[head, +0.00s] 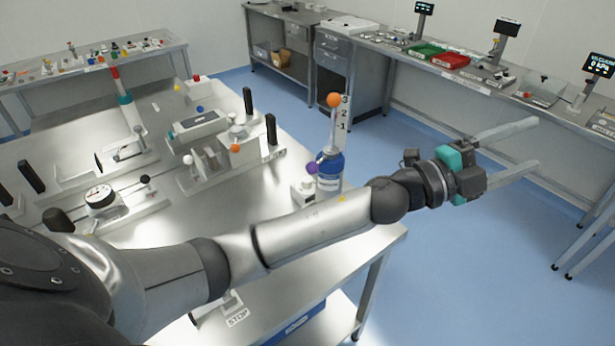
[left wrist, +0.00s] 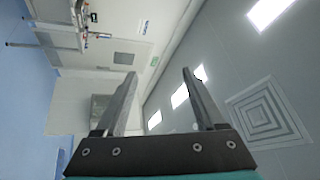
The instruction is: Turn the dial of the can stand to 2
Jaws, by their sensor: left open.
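A blue can (head: 329,172) stands upright near the right corner of the steel table. An orange ball (head: 334,100) tops the rod above it, beside an upright scale plate (head: 344,125) marked 3, 2 and 1. A purple knob (head: 312,168) shows at the can's left side, by a small white block (head: 304,193). I cannot tell which part is the dial or its setting. My left gripper (head: 537,143) is open and empty, out past the table's right edge and well apart from the can. Its two fingers also show in the left wrist view (left wrist: 160,78). My right gripper is not in view.
The steel table (head: 290,245) also carries a round gauge (head: 103,199), several white fixtures, and black upright handles (head: 271,129). A long bench (head: 440,75) with red and green trays runs along the back right. Blue floor lies open below my gripper.

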